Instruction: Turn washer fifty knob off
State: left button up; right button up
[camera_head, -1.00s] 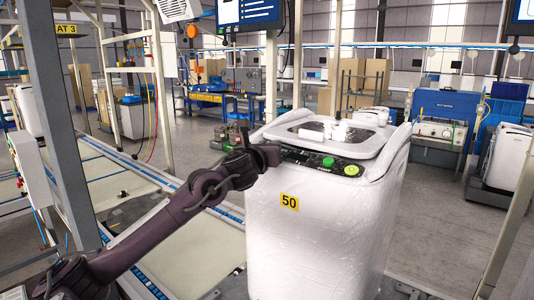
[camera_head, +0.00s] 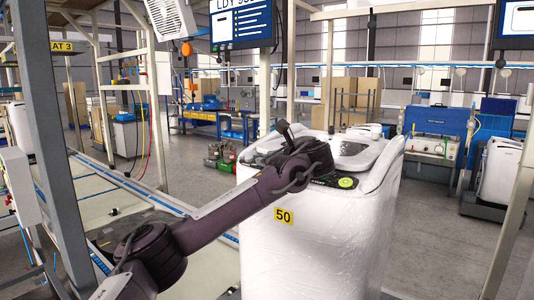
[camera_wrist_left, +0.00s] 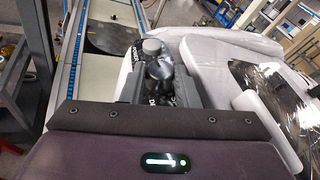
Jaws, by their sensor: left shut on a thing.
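Washer fifty (camera_head: 310,255) is a white, plastic-wrapped top-loader with a yellow "50" label (camera_head: 283,215). Its dark control panel shows at the front top edge, with a yellow-green ringed dial (camera_head: 346,182) clear of my arm. My left gripper (camera_head: 283,128) reaches over the left part of the panel, and my wrist covers much of that panel. In the left wrist view the dark fingers (camera_wrist_left: 155,62) are close together beside the pale wrapped top. My right gripper is not in view.
The washer's lid (camera_head: 355,155) lies right behind the panel. A grey post (camera_head: 55,150) stands at the left, beside a conveyor. A blue test bench (camera_head: 440,135) and another white washer (camera_head: 505,170) are at the right. The floor between is open.

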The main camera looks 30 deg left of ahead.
pick_arm(q)
jog(key=n+g+p, duration=0.2)
jog(key=p, duration=0.1)
jog(key=n+g+p, duration=0.1)
jog(key=g+p, duration=0.1)
jog(key=shift+w+d+r, duration=0.1)
jog(key=shift+w+r, duration=0.2)
jog(key=shift+r, duration=0.1)
jog(key=shift+w+f+n+g+p, duration=0.1)
jog(key=shift+f+n+g+p, duration=0.15)
jog(key=shift+n+g+p, duration=0.6)
jog(key=shift+t, duration=0.25)
jog(key=o, duration=1)
jog(key=shift+c, duration=0.2)
